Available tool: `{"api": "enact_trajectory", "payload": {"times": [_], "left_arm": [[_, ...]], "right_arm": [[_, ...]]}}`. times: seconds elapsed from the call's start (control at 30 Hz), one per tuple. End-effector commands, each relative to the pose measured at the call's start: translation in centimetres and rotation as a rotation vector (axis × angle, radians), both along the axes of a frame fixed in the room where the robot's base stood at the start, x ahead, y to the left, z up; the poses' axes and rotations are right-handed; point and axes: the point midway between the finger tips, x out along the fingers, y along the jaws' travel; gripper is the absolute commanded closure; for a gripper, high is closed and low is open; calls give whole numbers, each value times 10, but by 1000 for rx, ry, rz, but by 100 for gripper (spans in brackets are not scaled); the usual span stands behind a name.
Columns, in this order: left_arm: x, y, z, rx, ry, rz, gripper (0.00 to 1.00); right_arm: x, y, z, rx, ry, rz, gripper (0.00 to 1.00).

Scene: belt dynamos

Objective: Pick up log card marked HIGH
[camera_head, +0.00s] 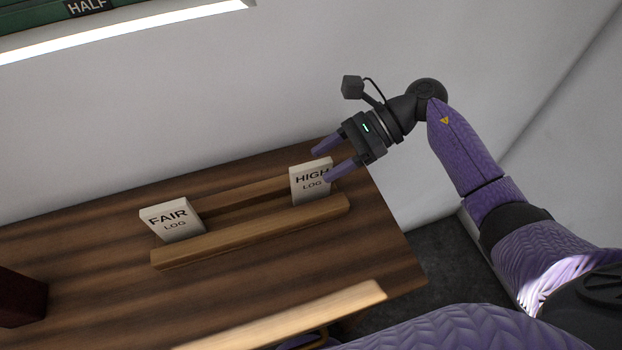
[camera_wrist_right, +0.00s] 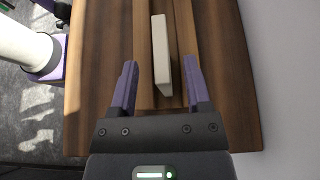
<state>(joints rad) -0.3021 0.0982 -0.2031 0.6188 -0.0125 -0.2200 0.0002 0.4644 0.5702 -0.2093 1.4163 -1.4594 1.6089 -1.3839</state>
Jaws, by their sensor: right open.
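The log card marked HIGH (camera_head: 311,181) is a cream block standing in the right end of a wooden rack (camera_head: 250,231) on the table. My right gripper (camera_head: 326,163) is open at this card, with one finger behind it and the other at its right front edge. In the right wrist view the card (camera_wrist_right: 161,60) stands edge-on between the open fingers (camera_wrist_right: 160,85), nearer the right finger. I cannot tell whether a finger touches it. My left gripper is not in view.
The brown wooden table (camera_head: 90,270) meets a white wall behind. A dark red block (camera_head: 20,298) is at the left, and a light wooden bar (camera_head: 290,318) is in front.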

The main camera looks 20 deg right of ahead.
Motion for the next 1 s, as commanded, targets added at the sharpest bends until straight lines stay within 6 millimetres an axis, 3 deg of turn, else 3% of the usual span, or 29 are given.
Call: {"api": "enact_trajectory", "payload": {"times": [0.17,0.4,0.47,0.7,1.0], "left_arm": [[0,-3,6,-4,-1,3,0],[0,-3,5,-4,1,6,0],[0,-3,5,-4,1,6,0],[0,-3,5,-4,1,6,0],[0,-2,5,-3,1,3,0]], "right_arm": [[1,29,-12,3,1,1,38],[1,32,-16,1,0,-1,38],[1,32,-16,1,0,-1,49],[1,32,-16,1,0,-1,100],[1,32,-16,1,0,-1,100]]}}
